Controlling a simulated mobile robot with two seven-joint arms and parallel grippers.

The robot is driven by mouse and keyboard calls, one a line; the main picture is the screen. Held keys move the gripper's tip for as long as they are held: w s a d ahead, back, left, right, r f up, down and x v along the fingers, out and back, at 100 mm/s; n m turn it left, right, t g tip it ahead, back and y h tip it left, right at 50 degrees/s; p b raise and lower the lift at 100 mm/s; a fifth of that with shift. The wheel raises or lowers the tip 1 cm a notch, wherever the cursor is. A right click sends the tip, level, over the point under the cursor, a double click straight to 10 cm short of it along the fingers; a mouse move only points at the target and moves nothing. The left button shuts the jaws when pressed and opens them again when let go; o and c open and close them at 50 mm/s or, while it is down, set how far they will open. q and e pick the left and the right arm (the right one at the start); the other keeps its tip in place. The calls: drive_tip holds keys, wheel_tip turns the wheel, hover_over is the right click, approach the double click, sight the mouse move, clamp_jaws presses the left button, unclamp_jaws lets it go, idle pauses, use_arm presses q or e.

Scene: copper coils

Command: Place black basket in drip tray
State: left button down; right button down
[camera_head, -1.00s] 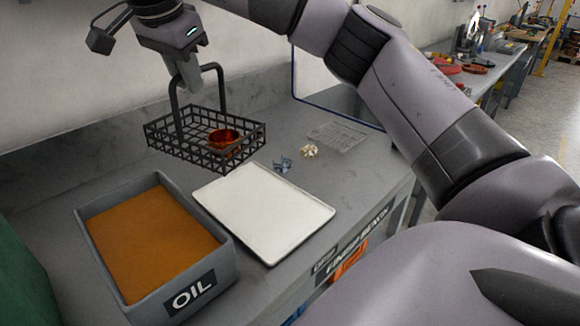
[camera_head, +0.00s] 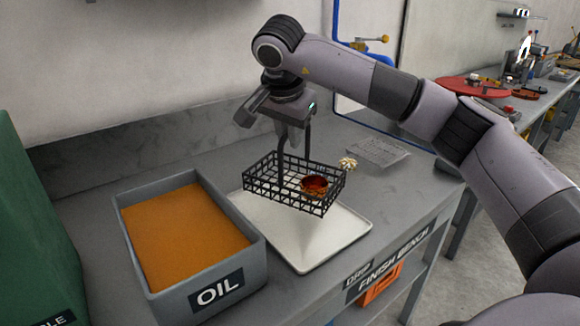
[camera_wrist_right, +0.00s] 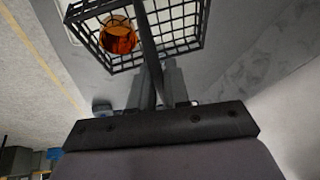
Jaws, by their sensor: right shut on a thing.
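The black wire basket (camera_head: 262,186) hangs by its tall handle from my right gripper (camera_head: 294,140), which is shut on the handle. A copper coil (camera_head: 314,186) lies in the basket. The basket is over the back part of the white drip tray (camera_head: 335,238) and appears to be above its surface, roughly level. The wrist view shows the basket (camera_wrist_right: 180,46), the copper coil (camera_wrist_right: 118,36) and the fingers of my right gripper (camera_wrist_right: 158,85) closed around the handle bar. My left gripper is not in view.
A grey OIL bin (camera_head: 254,272) with orange-brown contents stands left of the tray. A small pale piece (camera_head: 347,163) and a clear flat rack (camera_head: 378,151) lie behind the tray to the right. A green container (camera_head: 35,230) is at far left.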

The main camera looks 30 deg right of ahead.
wheel_tip(320, 180, down, 6)
drive_tip(key=shift+f, duration=0.25)
drive_tip(key=c, duration=1.5)
unclamp_jaws()
drive_tip(key=shift+f, duration=0.1)
drive_tip(key=o, duration=0.4)
